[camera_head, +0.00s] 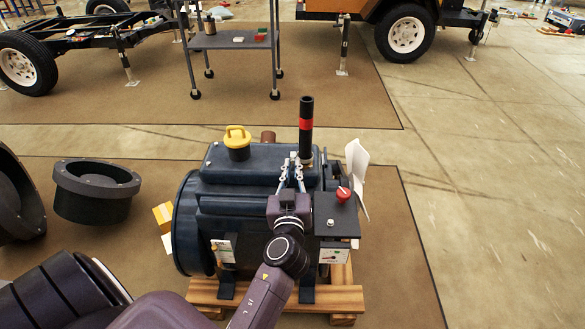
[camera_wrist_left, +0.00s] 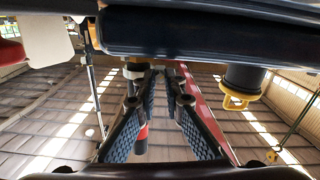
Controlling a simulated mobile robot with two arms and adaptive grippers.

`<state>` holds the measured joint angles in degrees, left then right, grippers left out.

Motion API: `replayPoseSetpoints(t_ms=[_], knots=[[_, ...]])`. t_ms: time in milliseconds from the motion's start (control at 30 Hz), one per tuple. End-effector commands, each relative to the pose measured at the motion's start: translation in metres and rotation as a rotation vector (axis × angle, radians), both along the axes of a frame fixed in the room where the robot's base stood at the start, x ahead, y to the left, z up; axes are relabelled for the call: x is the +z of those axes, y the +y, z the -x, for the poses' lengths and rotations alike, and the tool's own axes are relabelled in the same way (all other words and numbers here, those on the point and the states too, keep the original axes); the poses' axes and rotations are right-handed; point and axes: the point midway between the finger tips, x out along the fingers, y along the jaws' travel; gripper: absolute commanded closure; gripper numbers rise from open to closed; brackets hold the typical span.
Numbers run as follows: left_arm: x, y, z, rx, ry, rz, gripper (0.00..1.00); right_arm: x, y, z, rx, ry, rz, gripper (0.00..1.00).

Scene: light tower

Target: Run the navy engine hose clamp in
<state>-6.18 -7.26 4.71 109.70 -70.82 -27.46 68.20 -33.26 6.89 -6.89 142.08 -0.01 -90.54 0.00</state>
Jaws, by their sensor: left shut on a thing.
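The navy engine (camera_head: 245,200) sits on a wooden pallet (camera_head: 205,291). A black upright hose (camera_head: 306,108) with a red band rises from its top right. The hose clamp (camera_head: 306,160) is a pale metal band at the hose's foot; it also shows in the left wrist view (camera_wrist_left: 133,71). My left gripper (camera_head: 291,165) reaches over the front of the engine, its fingers close together beside the hose foot. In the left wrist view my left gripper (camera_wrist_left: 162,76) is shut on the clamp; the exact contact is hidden. My right gripper is out of view.
A yellow cap (camera_head: 237,137) stands on the engine's top left. A red knob (camera_head: 343,194) on a dark box and a white fan (camera_head: 358,175) are close to the right. Dark round parts (camera_head: 95,190) lie at left.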

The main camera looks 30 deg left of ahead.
Motion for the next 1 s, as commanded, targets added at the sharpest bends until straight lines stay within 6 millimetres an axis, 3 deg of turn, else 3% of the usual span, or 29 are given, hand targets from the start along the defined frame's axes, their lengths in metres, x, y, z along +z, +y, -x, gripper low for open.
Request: replayPoseSetpoints(t_ms=[700,1000], knots=[[0.0004,-0.0003,-0.0002,0.0,0.242,-0.397,1.0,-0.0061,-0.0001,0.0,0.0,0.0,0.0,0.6],[0.0002,-0.0004,-0.0001,0.0,0.298,-0.486,1.0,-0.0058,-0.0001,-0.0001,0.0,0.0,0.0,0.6]])
